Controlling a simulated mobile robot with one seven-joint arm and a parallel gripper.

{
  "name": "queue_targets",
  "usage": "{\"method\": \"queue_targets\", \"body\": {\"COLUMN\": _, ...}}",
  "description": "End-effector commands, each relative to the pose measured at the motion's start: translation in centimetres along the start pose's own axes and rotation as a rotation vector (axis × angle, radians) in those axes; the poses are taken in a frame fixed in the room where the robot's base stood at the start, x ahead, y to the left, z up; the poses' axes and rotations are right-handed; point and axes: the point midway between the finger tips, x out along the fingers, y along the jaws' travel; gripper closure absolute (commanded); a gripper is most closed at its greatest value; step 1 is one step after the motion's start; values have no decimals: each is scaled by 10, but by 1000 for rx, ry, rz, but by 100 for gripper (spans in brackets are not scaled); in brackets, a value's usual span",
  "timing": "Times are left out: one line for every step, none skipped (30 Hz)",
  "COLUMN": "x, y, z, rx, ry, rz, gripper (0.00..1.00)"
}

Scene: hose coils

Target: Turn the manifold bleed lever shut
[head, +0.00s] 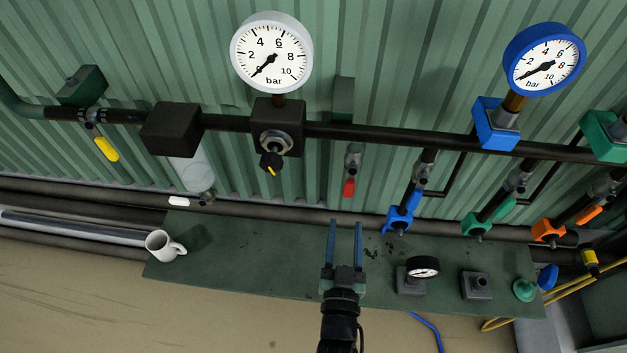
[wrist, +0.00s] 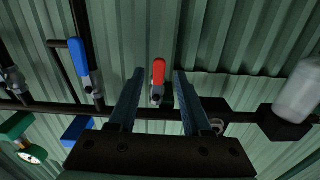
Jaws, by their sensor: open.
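A red lever (head: 349,187) hangs straight down from a small valve (head: 353,160) under the dark manifold pipe. No label shows that it is the bleed lever. In the wrist view the red lever (wrist: 158,72) points up in the picture, in line with its valve. My gripper (head: 345,222) is open and empty, its two blue-grey fingers pointing at the wall just below the red lever in the head view. In the wrist view the red lever appears between the fingertips of my gripper (wrist: 159,74), apparently beyond them, with no visible contact.
A blue lever (head: 412,200) hangs to the right; a filter bowl (head: 190,170) and yellow lever (head: 107,149) are left. The green bench (head: 270,265) holds a mug (head: 163,246), a small gauge (head: 422,267) and loose fittings. Two large gauges stand above the pipe.

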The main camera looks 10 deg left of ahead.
Motion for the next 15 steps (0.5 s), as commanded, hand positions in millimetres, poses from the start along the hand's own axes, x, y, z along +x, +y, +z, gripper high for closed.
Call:
{"method": "queue_targets", "body": {"x": 5, "y": 0, "z": 1, "rx": 0, "ry": 1, "rz": -1, "gripper": 51}}
{"method": "queue_targets", "body": {"x": 8, "y": 0, "z": 0, "rx": -1, "ry": 2, "rz": -1, "gripper": 51}}
{"method": "queue_targets", "body": {"x": 11, "y": 0, "z": 1, "rx": -1, "ry": 1, "rz": -1, "gripper": 51}}
{"method": "queue_targets", "body": {"x": 13, "y": 0, "z": 1, "rx": -1, "ry": 1, "rz": -1, "gripper": 51}}
{"method": "queue_targets", "body": {"x": 16, "y": 0, "z": 1, "rx": -1, "ry": 1, "rz": -1, "gripper": 51}}
{"method": "queue_targets", "body": {"x": 19, "y": 0, "z": 1, "rx": -2, "ry": 1, "rz": -1, "gripper": 51}}
{"method": "queue_targets", "body": {"x": 21, "y": 0, "z": 0, "rx": -2, "ry": 2, "rz": -1, "gripper": 51}}
{"method": "queue_targets", "body": {"x": 24, "y": 0, "z": 1, "rx": -2, "ry": 1, "rz": -1, "gripper": 51}}
{"method": "queue_targets", "body": {"x": 27, "y": 0, "z": 1, "rx": -1, "ry": 1, "rz": -1, "gripper": 51}}
{"method": "queue_targets", "body": {"x": 29, "y": 0, "z": 1, "rx": -1, "ry": 1, "rz": -1, "gripper": 51}}
{"method": "queue_targets", "body": {"x": 32, "y": 0, "z": 0, "rx": -1, "ry": 2, "rz": -1, "gripper": 51}}
{"method": "queue_targets", "body": {"x": 35, "y": 0, "z": 1, "rx": -1, "ry": 1, "rz": -1, "gripper": 51}}
{"method": "queue_targets", "body": {"x": 37, "y": 0, "z": 1, "rx": -1, "ry": 1, "rz": -1, "gripper": 51}}
{"method": "queue_targets", "body": {"x": 40, "y": 0, "z": 1, "rx": 0, "ry": 1, "rz": -1, "gripper": 51}}
{"method": "queue_targets", "body": {"x": 43, "y": 0, "z": 0, "rx": 0, "ry": 2, "rz": -1, "gripper": 51}}
